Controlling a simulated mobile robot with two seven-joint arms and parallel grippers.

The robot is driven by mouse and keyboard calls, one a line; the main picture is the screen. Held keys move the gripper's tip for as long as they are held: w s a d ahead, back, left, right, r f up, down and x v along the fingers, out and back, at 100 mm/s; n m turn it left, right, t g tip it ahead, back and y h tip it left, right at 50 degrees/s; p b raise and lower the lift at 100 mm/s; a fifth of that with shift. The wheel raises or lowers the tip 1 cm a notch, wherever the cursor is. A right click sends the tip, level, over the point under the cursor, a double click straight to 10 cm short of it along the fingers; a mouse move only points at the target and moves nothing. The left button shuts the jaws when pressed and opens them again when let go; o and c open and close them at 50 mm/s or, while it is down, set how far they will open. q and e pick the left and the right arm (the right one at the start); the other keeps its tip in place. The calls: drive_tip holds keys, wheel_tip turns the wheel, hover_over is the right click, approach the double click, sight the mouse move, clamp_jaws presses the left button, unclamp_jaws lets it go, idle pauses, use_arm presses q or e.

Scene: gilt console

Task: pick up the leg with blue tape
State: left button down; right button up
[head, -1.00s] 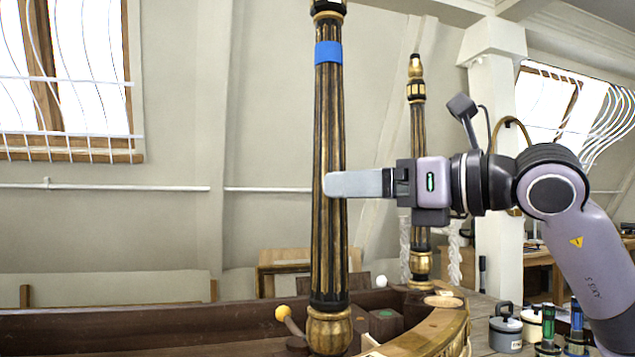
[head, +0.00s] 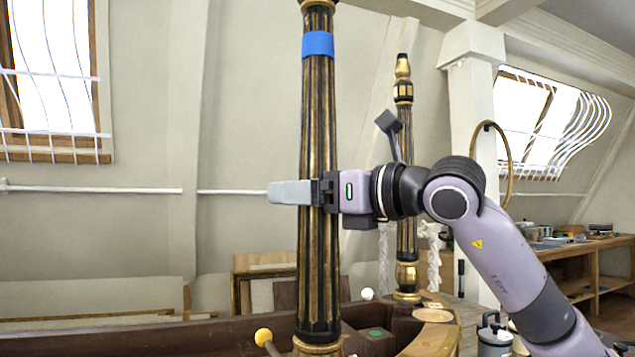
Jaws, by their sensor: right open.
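The leg with blue tape (head: 318,120) is a tall, fluted dark and gold column standing upright in the middle of the head view. Its blue tape band (head: 318,44) is near the top, and its base rests at the front of the console (head: 440,335). My right gripper (head: 290,192) comes in from the right at about the leg's mid height. It is open, with a grey finger crossing in front of the leg and its tip left of it. The other finger is not clearly visible; contact cannot be told. My left gripper is not in view.
A second, similar leg (head: 405,150) without tape stands behind to the right, close to my right arm. A lidded pot (head: 494,338) is at lower right. Left of the leg is free air.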

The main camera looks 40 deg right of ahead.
sight(308, 53)
drive_tip(key=shift+w+a, duration=0.1)
drive_tip(key=shift+w, duration=0.1)
drive_tip(key=c, duration=0.9)
drive_tip(key=shift+r, duration=0.1)
drive_tip(key=shift+c, duration=1.3)
wheel_tip(308, 53, up, 20)
drive_tip(key=p, duration=0.5)
drive_tip(key=shift+r, duration=0.1)
